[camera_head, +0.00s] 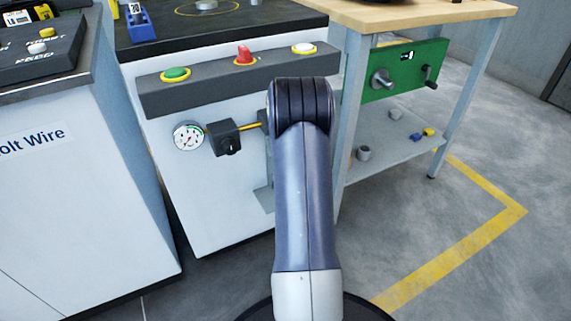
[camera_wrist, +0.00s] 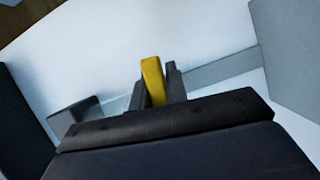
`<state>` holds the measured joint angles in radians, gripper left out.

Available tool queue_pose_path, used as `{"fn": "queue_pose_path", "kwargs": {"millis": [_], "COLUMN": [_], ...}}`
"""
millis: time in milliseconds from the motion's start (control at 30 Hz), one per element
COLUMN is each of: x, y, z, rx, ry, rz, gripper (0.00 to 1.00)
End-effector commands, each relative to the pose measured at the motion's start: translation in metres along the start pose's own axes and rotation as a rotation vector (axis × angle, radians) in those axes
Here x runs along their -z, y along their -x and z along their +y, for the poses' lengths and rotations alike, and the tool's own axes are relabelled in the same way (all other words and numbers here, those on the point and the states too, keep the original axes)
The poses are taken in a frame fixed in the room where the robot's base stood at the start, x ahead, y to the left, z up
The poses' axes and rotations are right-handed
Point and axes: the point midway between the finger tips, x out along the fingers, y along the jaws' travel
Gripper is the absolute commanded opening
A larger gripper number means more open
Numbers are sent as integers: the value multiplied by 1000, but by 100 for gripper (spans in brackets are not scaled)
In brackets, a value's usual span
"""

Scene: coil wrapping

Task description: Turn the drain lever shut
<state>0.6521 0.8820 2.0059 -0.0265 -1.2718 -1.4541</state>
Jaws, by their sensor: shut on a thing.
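The yellow drain lever (camera_wrist: 153,80) stands between the two dark fingers of my gripper (camera_wrist: 157,88) in the wrist view, tilted slightly to the left. The fingers are shut on it. Its lower end is hidden behind the dark gripper body. In the head view my arm covers the gripper and the lever, so the lever's angle on its valve cannot be told there.
Left of my arm, a white cabinet carries a pressure gauge (camera_head: 188,137), a black regulator block (camera_head: 224,137) and a yellow pipe (camera_head: 251,127). A button bar (camera_head: 212,85) juts out above. A wooden-topped bench (camera_head: 425,14) stands to the right.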

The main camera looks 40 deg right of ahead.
Motion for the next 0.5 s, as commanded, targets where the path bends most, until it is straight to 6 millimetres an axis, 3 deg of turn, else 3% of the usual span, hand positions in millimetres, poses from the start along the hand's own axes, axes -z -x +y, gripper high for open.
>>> {"fn": "queue_pose_path", "kwargs": {"millis": [367, 400, 500], "x": [1, 1, 1], "y": [0, 0, 0], "z": [-1, -1, -1], "rx": [2, 2, 1], "ry": [3, 3, 3], "rz": [3, 3, 2], "gripper": [0, 17, 25]}}
